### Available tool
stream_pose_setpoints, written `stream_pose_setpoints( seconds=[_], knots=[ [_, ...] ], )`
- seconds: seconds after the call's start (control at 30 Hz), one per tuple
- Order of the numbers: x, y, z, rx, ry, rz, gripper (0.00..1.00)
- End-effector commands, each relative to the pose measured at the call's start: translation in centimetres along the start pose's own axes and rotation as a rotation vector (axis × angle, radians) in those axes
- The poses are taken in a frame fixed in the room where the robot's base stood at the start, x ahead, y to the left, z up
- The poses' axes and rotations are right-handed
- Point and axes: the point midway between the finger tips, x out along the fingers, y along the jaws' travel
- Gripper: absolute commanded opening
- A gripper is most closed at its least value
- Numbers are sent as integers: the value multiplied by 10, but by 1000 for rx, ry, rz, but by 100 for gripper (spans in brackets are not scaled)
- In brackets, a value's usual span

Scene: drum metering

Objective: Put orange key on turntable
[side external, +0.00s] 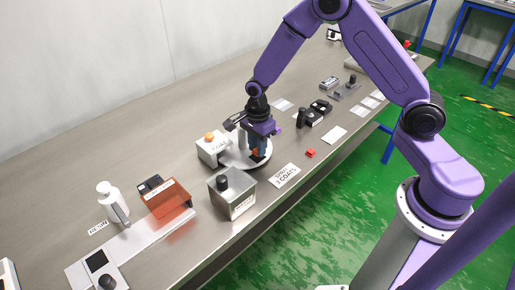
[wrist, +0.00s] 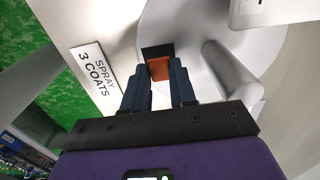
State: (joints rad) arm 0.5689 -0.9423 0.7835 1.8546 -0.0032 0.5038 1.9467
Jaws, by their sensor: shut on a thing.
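The orange key (wrist: 159,69) is between the fingertips of my gripper (wrist: 158,76) in the wrist view, with a black part (wrist: 157,51) just beyond it. My gripper (side external: 258,148) points down and is shut on the key. In the side view only a small orange patch of the key (side external: 255,153) shows below the fingers. The turntable (side external: 234,161) is a pale round disc directly under my gripper; it also shows in the wrist view (wrist: 190,30). The key is over or touching the disc; I cannot tell which.
A white box with an orange knob (side external: 211,148) stands left of the turntable. A metal box with a black knob (side external: 232,191) stands in front. A "SPRAY 3 COATS" card (side external: 286,175) and a small red block (side external: 311,153) lie to the right. An orange transparent cover (side external: 167,198) is farther left.

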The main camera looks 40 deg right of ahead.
Motion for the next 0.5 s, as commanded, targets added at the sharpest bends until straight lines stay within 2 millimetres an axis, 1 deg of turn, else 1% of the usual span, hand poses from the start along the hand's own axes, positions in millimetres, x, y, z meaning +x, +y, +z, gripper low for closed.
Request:
stream_pose_setpoints(
  seconds=[0.03,0.13,0.5],
  knots=[
    [6,0,0,1,0,1,0],
    [13,1,0,0,0,0,0],
    [16,0,0,0,0,-1,0]
  ],
)
